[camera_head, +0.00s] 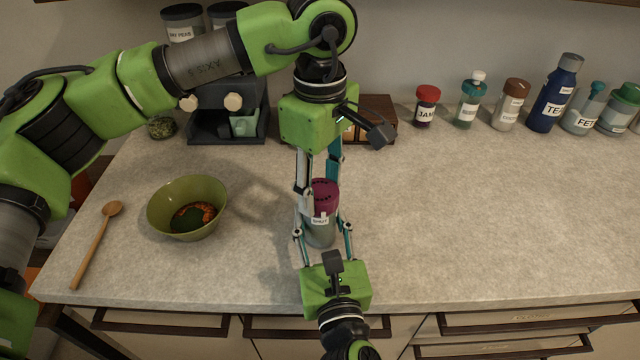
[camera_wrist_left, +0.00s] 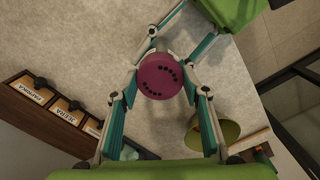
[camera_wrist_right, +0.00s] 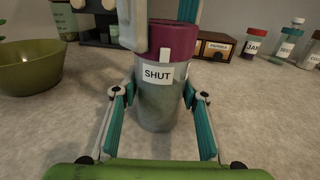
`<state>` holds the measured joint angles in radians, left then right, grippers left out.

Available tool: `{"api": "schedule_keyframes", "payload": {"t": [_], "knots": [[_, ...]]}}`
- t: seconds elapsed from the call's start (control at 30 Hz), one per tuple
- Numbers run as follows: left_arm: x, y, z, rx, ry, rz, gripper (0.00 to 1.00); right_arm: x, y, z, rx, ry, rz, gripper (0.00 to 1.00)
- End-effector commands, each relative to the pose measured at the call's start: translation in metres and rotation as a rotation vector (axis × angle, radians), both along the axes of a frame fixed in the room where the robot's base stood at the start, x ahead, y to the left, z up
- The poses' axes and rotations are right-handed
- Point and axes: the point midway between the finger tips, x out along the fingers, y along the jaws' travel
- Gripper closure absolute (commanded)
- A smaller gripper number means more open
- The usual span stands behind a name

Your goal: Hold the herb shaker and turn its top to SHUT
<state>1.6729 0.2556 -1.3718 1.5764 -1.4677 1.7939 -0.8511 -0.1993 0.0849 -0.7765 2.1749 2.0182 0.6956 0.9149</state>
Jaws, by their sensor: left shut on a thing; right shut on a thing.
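The herb shaker (camera_head: 319,232) stands upright on the counter, with a grey, see-through body and a purple top (camera_head: 325,194). In the right wrist view its body (camera_wrist_right: 160,106) carries a white SHUT label (camera_wrist_right: 157,74), and a small white mark on the top sits a little right of the label's middle. In the left wrist view the round top (camera_wrist_left: 159,76) shows two curved rows of dark holes. My left gripper (camera_head: 322,190) comes from above and is shut on the top. My right gripper (camera_wrist_right: 160,103) comes from the front and is shut on the body.
A green bowl (camera_head: 187,208) with dark and orange contents and a wooden spoon (camera_head: 95,245) lie to the left. A drawer box (camera_head: 376,117) stands behind the shaker. Several jars and bottles, including a blue one (camera_head: 555,95), line the back right. The right counter is clear.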

Motion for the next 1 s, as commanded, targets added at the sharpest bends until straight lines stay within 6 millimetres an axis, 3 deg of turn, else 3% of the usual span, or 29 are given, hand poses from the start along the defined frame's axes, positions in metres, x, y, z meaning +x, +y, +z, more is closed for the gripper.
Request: {"api": "schedule_keyframes", "payload": {"t": [0.4, 0.9, 0.93, 1.0], "knots": [[0.0020, 0.0014, -0.0005, 0.003, -0.004, -0.158, 0.80, -0.0004, -0.0001, 0.0007, 0.000, -0.001, 0.000, 0.95], [0.0021, 0.0016, -0.0005, 0.003, -0.005, -0.173, 0.80, -0.0004, 0.0001, 0.0008, 0.000, -0.002, 0.001, 0.95], [0.0021, 0.0016, -0.0005, 0.003, -0.004, -0.173, 0.53, -0.0004, 0.0001, 0.0008, 0.000, -0.002, 0.001, 0.95], [0.0018, 0.0013, -0.0004, 0.003, -0.004, -0.173, 0.41, -0.0004, 0.0001, 0.0008, 0.000, -0.002, 0.001, 0.95]]}}
